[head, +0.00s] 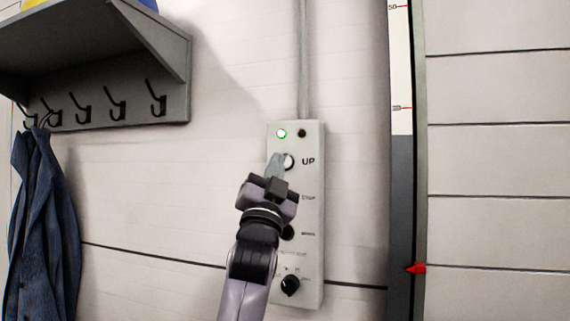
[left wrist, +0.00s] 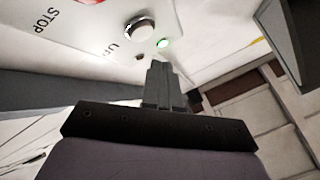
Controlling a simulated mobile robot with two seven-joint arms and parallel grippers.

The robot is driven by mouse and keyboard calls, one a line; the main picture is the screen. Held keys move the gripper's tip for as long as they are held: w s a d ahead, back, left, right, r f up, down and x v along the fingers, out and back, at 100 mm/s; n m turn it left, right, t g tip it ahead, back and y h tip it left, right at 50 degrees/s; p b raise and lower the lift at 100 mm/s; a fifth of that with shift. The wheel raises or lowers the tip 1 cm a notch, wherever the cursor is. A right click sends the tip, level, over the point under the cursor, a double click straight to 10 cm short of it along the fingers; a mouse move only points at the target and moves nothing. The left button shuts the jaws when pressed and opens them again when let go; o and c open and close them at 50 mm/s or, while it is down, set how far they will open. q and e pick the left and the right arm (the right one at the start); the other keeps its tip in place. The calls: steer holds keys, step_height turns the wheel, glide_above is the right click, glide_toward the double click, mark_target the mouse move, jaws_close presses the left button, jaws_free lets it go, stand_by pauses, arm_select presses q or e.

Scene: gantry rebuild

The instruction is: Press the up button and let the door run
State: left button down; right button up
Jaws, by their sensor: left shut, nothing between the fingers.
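A pale control box (head: 312,225) is fixed to the wall. Its round white up button (head: 289,161) sits near the top beside the word UP. My left gripper (head: 277,160) is shut and empty, its fingertips at the button's left edge and partly covering it. In the left wrist view the fingertips (left wrist: 158,66) show just below the up button (left wrist: 139,32); I cannot tell whether they touch it. A lamp (head: 281,133) above the button is lit, green in the left wrist view (left wrist: 162,43). The ribbed door panel (head: 500,160) is at the right. My right gripper is out of view.
Beside the panel stands a vertical scale (head: 401,70) with a red pointer (head: 416,268) low down. A dark lamp (head: 302,133) and a black knob (head: 290,285) are on the box. A hook shelf (head: 150,60) and blue coat (head: 42,220) are at left.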

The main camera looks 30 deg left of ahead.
arm_select(q)
steer(key=shift+w+a, duration=0.25)
steer(key=shift+w, duration=0.65)
stand_by(1.4)
steer(key=shift+w, duration=0.4)
